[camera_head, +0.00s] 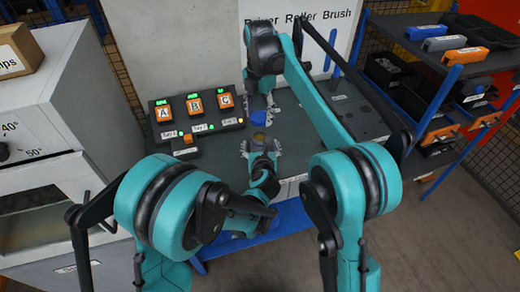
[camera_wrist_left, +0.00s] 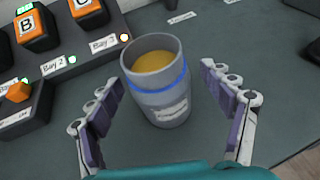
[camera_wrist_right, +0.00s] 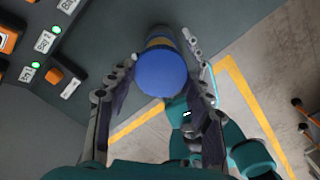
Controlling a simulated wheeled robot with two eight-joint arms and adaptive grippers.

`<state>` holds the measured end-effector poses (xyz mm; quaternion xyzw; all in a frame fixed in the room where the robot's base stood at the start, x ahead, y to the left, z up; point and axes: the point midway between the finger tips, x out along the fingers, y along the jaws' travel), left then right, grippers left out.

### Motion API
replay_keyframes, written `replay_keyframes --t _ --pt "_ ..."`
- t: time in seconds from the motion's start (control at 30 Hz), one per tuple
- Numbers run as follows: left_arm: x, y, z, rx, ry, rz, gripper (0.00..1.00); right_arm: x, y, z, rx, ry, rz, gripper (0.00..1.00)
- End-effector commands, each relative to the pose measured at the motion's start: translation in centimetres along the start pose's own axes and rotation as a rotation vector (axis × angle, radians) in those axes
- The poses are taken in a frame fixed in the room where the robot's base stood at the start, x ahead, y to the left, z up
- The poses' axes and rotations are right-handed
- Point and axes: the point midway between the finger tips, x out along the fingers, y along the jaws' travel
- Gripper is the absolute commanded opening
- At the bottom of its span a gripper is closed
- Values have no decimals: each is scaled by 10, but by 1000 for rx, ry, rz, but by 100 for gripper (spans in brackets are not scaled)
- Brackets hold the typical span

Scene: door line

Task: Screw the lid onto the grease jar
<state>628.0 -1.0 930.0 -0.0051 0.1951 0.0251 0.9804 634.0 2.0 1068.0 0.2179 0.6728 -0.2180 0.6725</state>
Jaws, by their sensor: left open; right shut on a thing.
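The grease jar (camera_head: 259,136) stands upright and uncovered on the bench; in the left wrist view the jar (camera_wrist_left: 165,108) is grey with a blue band and yellow grease inside. My left gripper (camera_head: 262,147) is open, its fingers on either side of the jar with gaps showing. The blue lid (camera_head: 259,103) is held in my right gripper (camera_head: 262,115), which is shut on it; the lid (camera_wrist_right: 162,74) shows its round blue top in the right wrist view. The lid is apart from the jar and hides part of the jar in the right wrist view.
A dark button panel (camera_head: 197,120) with orange blocks A, B and C stands left of the jar. A grey machine (camera_head: 60,90) is at far left. A blue shelf rack (camera_head: 440,95) with bins is at right. Bench surface right of the jar is partly clear.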

Motion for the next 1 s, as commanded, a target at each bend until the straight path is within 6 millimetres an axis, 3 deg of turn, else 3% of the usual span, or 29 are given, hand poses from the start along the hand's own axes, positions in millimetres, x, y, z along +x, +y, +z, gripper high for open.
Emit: replay_keyframes --t 0.43,0.73,0.87,1.0 --pt "9 1 0 0 0 1 81 0 0 0 0 0 0 43" --pt "9 0 0 0 0 1 4 0 0 0 0 0 0 43" --pt "9 1 0 0 0 1 3 7 0 0 0 0 0 43" --pt "9 1 0 0 0 1 3 28 0 0 0 0 0 43"
